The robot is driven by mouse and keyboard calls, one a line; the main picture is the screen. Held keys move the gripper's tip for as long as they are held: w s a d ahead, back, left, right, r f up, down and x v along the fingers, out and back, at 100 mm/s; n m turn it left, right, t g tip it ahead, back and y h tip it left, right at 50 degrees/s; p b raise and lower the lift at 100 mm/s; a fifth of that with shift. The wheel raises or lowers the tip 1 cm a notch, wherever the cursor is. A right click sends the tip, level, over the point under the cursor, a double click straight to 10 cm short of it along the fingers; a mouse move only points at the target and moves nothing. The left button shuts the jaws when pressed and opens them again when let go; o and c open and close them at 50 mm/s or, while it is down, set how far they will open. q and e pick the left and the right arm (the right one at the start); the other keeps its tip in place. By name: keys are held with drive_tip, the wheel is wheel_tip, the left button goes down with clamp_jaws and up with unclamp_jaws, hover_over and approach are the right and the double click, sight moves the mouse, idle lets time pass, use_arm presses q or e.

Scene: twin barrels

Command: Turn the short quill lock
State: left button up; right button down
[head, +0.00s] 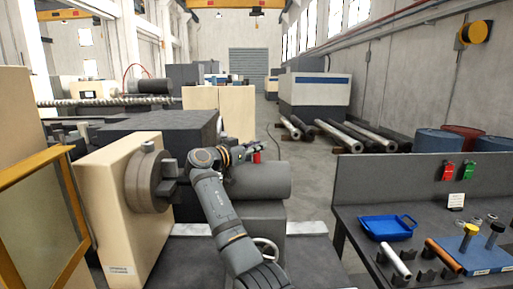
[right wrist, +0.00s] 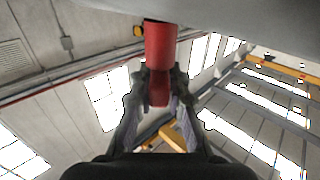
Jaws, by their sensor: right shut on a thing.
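A red handle (head: 257,157), seemingly the short quill lock, shows as a small spot above the grey cylindrical tailstock body (head: 262,181). In the right wrist view the red handle (right wrist: 160,48) stands up between the two fingers as a short cylinder. My right gripper (head: 251,154) is shut on it, with the fingertips (right wrist: 159,85) on either side of its lower part. My right arm reaches over the machine from the lower middle and hides part of it. The handle's base is hidden. My left gripper is not in view.
The beige headstock with its grey chuck (head: 146,180) stands left of my right arm. A pale handwheel (head: 267,247) sits below the tailstock. A dark bench (head: 350,205) at the right holds a blue tray (head: 372,232) and several tools. Open floor (head: 309,178) lies between.

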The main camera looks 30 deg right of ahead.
drive_tip(key=c, duration=1.3)
unclamp_jaws()
drive_tip(key=v, duration=1.2)
